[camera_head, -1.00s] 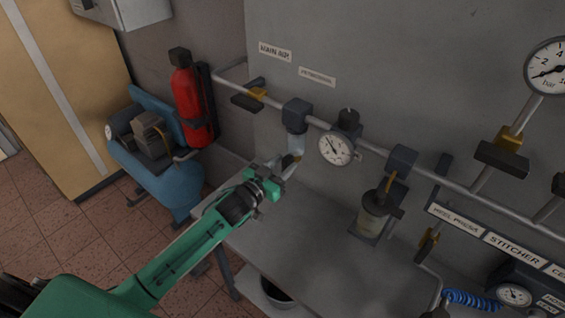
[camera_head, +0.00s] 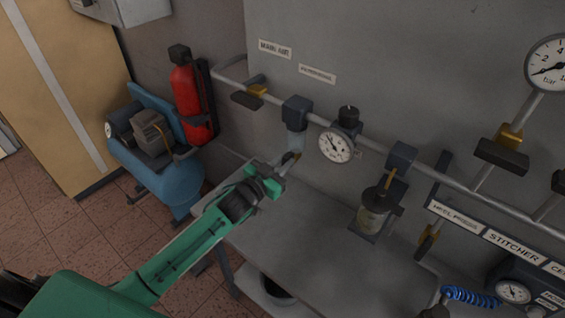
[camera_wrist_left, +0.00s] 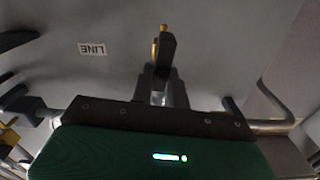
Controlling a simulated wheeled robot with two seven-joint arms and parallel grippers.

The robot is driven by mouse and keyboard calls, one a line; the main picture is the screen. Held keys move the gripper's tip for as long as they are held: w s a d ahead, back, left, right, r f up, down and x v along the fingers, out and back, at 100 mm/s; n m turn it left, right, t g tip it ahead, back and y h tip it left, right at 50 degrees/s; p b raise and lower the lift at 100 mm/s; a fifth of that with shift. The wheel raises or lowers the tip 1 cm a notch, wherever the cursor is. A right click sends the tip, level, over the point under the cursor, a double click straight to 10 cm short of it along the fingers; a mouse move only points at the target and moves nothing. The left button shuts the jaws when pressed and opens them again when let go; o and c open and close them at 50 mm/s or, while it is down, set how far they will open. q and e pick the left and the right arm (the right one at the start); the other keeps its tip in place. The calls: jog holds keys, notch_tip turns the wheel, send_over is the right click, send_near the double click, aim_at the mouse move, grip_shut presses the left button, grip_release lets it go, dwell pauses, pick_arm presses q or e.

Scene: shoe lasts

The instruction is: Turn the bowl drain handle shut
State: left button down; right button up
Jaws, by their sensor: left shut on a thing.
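The filter bowl (camera_head: 296,142) is a clear cup hanging under a dark square block (camera_head: 297,110) on the wall pipe. The bowl drain handle (camera_head: 290,157) shows as a small dark piece at the bowl's lower end, partly hidden by my gripper. In the left wrist view the handle (camera_wrist_left: 167,52) is a dark bar with brass (camera_wrist_left: 163,28) at its far end. My left gripper (camera_head: 283,167) is at the handle, below the bowl. In the wrist view its fingers (camera_wrist_left: 163,82) are shut on the handle's near end. My right gripper is not in view.
A round gauge (camera_head: 335,146) and a second bowl unit (camera_head: 374,215) are to the right along the pipe. A grey bench (camera_head: 300,235) lies below, mostly clear. A red extinguisher (camera_head: 190,95) and a blue compressor (camera_head: 155,165) stand left.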

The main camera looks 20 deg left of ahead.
pick_arm(q)
jog(key=m, duration=0.6)
jog(key=d+m, duration=0.1)
jog(key=m, duration=0.1)
jog(key=shift+s+f+m+b, duration=0.15)
jog(key=shift+f+m+b, duration=0.1)
jog(key=shift+m+b, duration=0.15)
jog(key=shift+s+d+f+m, duration=0.1)
jog(key=shift+f+m, duration=0.05)
jog(key=shift+m, duration=1.2)
jog(key=shift+w+f+m, duration=0.1)
jog(key=shift+f+m, duration=0.1)
jog(key=shift+m, duration=1.1)
jog(key=shift+s+d+f+m, duration=0.1)
jog(key=shift+f+m, duration=0.05)
jog(key=shift+m, duration=1.2)
jog(key=c, duration=1.4)
grip_release()
jog(key=shift+o, duration=0.2)
jog(key=shift+a+b, duration=0.1)
jog(key=shift+b, duration=0.2)
